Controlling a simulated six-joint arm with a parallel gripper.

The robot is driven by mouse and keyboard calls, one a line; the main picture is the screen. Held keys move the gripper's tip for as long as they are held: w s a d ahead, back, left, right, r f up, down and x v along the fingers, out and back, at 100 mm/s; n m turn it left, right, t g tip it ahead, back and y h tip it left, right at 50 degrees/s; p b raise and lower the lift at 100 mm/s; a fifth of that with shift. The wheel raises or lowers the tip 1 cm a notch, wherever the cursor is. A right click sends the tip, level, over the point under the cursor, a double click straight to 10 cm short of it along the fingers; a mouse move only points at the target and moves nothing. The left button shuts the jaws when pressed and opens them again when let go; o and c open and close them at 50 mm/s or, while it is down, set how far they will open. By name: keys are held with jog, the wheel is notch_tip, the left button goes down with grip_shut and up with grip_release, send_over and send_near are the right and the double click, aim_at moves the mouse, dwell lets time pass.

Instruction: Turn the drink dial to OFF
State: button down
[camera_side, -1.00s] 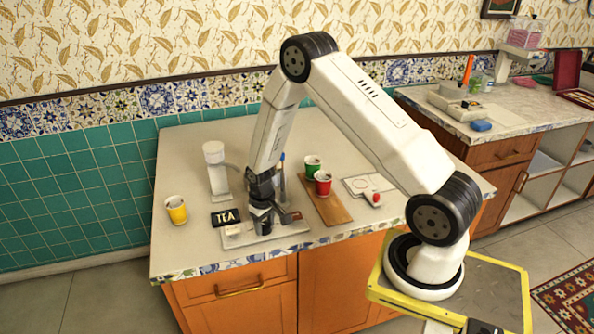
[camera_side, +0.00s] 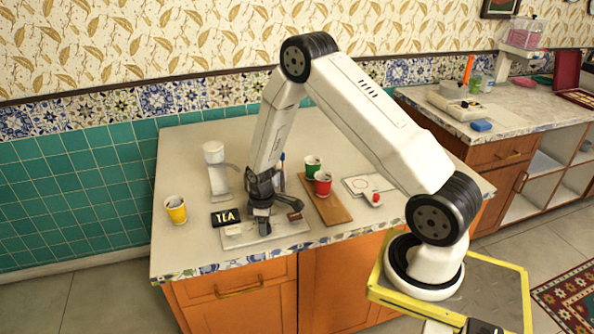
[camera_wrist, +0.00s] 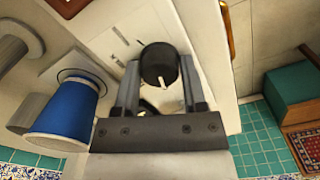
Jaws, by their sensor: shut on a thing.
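The drink dial (camera_wrist: 160,62) is a round black knob with a white pointer line, seen from above in the wrist view. The pointer is toward the lower right of the knob in that picture. My gripper (camera_wrist: 158,82) has one finger on each side of the dial and is shut on it. In the side view my gripper (camera_side: 262,222) is low over the pale panel (camera_side: 284,231), and the dial is hidden there. The panel's marks (camera_wrist: 120,45) are too small to read, so I cannot tell which setting the pointer is at.
A blue cup (camera_wrist: 68,110) stands left of my gripper in the wrist view. A yellow cup (camera_side: 176,209), a black TEA sign (camera_side: 224,217) and a white stand (camera_side: 216,172) are to the left. Red (camera_side: 323,184) and green (camera_side: 312,166) cups are at a wooden board (camera_side: 333,212).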

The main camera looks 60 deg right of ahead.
dwell(0.3)
jog(key=shift+c, duration=0.8)
grip_release()
jog(key=shift+r, duration=0.15)
jog(key=shift+r, duration=3.75)
